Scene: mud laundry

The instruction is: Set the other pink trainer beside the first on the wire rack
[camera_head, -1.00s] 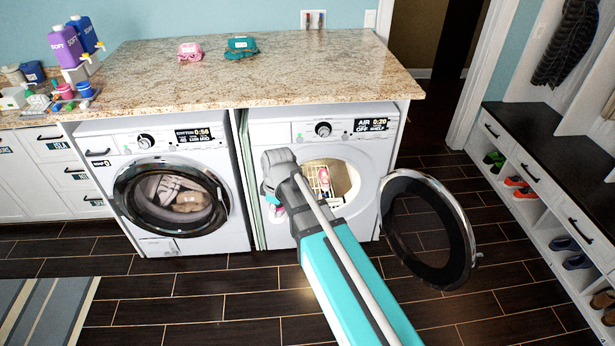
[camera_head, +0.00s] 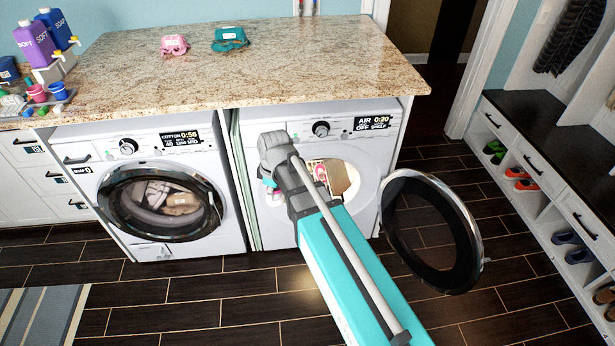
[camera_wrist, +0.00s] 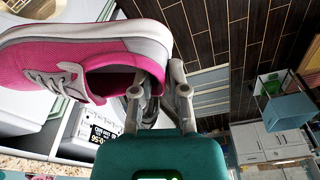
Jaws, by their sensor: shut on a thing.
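A pink trainer (camera_wrist: 85,65) with a grey heel and pale sole fills the upper left of the wrist view. My gripper (camera_wrist: 160,92) is shut on its heel end, and the toe points left. In the head view, my gripper (camera_head: 268,187) is in front of the open dryer, left of its opening. The held trainer is mostly hidden there by my arm. The first pink trainer (camera_head: 321,172) shows inside the dryer drum, on the pale wire rack (camera_head: 311,166). My arm hides much of the rack.
The dryer's round door (camera_head: 431,232) stands open to the right. A shut washer (camera_head: 160,200) is on the left. The granite counter (camera_head: 300,60) runs above both machines. A shoe bench (camera_head: 545,150) lines the right side. Floor in front is clear.

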